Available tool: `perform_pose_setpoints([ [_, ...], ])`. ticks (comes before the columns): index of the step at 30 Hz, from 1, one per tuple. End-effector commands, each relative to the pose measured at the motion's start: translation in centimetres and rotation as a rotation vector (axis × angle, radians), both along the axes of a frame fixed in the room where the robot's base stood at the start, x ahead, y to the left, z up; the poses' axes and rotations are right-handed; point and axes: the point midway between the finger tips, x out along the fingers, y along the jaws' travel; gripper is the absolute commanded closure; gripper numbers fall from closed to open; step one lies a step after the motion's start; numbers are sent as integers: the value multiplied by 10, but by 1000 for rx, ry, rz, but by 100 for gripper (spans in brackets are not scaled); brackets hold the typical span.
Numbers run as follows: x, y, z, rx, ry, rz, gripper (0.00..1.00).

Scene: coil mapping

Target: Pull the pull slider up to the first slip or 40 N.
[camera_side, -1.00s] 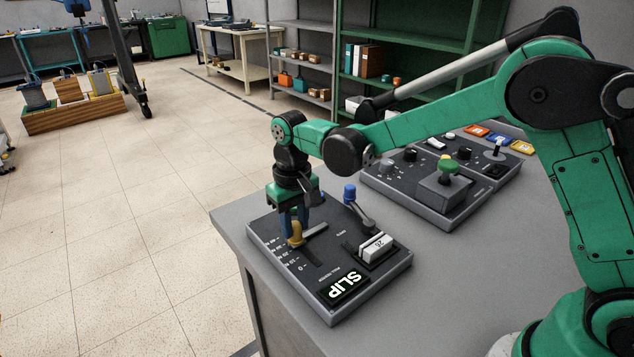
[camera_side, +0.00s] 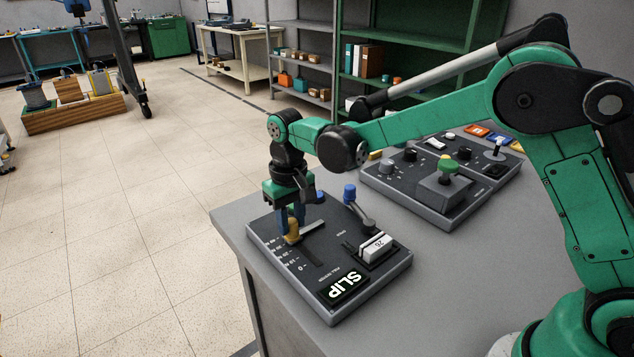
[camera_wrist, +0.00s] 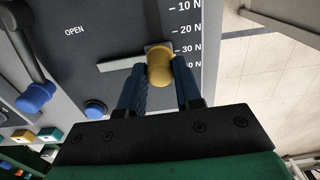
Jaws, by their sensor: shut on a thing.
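The pull slider has a yellow knob (camera_side: 292,232) on the near panel (camera_side: 327,312), and it shows in the wrist view (camera_wrist: 160,66). My gripper (camera_side: 291,216) is shut on the knob, with a blue finger on each side of it in the wrist view (camera_wrist: 159,82). The knob stands by the upper end of the newton scale, near the 30 N mark and the partly hidden mark beyond it. A grey bar (camera_wrist: 121,62) reaches sideways from the knob. The SLIP sign (camera_side: 345,286) is lit white. The exact force is hard to read.
A blue-tipped lever (camera_side: 350,191) stands on the same panel beside my gripper, and a white numbered block (camera_side: 376,247) sits near it. The bench edge is close on the left.

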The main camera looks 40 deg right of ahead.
Motion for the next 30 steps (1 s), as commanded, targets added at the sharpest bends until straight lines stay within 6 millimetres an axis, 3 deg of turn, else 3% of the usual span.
perform_pose_setpoints([
  [4, 0, 0, 0, 0, 0, 0, 100],
  [5, 0, 0, 0, 0, 0, 0, 65],
  [7, 0, 0, 0, 0, 0, 0, 45],
  [17, 0, 0, 1, 0, 0, 0, 45],
  [30, 0, 0, 38, 0, 0, 0, 45],
])
